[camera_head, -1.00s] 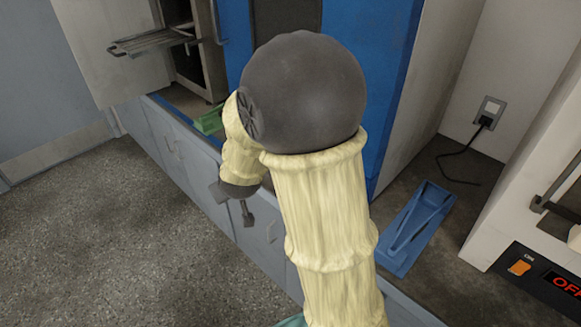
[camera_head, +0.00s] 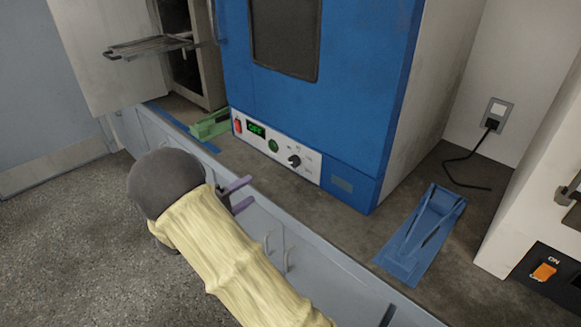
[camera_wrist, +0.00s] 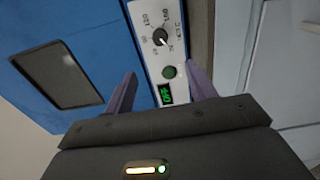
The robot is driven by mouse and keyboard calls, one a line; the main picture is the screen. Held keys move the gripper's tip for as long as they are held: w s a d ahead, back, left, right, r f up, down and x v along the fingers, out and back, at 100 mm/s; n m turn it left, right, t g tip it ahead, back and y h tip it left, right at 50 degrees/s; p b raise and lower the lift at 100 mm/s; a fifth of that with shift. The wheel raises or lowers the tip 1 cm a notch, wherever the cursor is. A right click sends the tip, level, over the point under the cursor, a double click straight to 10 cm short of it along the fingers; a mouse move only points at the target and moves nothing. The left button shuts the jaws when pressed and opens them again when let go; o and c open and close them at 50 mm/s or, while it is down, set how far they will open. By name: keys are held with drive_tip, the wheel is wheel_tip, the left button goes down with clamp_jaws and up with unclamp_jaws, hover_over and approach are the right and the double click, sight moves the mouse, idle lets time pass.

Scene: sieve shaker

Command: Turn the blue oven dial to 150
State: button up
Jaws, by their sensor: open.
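The blue oven (camera_head: 355,80) stands on the counter with a dark window in its door. Its white control panel (camera_head: 312,165) carries a red switch, a green display, a green button and the black dial (camera_head: 294,161). The dial also shows in the wrist view (camera_wrist: 160,38), beyond the fingertips, with a white pointer and numbers around it. My gripper (camera_head: 240,194) is in front of the counter edge, below and left of the panel. In the wrist view its two purple fingers (camera_wrist: 165,85) are apart, with nothing held between them.
A blue tray-like holder (camera_head: 422,235) lies on the counter at right, and a green one (camera_head: 211,124) at left. Another oven with an open door (camera_head: 110,50) and a rack stands at left. A white appliance (camera_head: 540,190) is at right.

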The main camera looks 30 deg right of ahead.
sight(292, 162)
drive_tip(key=b+x, duration=0.2)
drive_tip(key=x, duration=1.5)
drive_tip(key=shift+w+d, duration=0.15)
drive_tip(key=shift+d, duration=0.1)
drive_tip(key=c, duration=1)
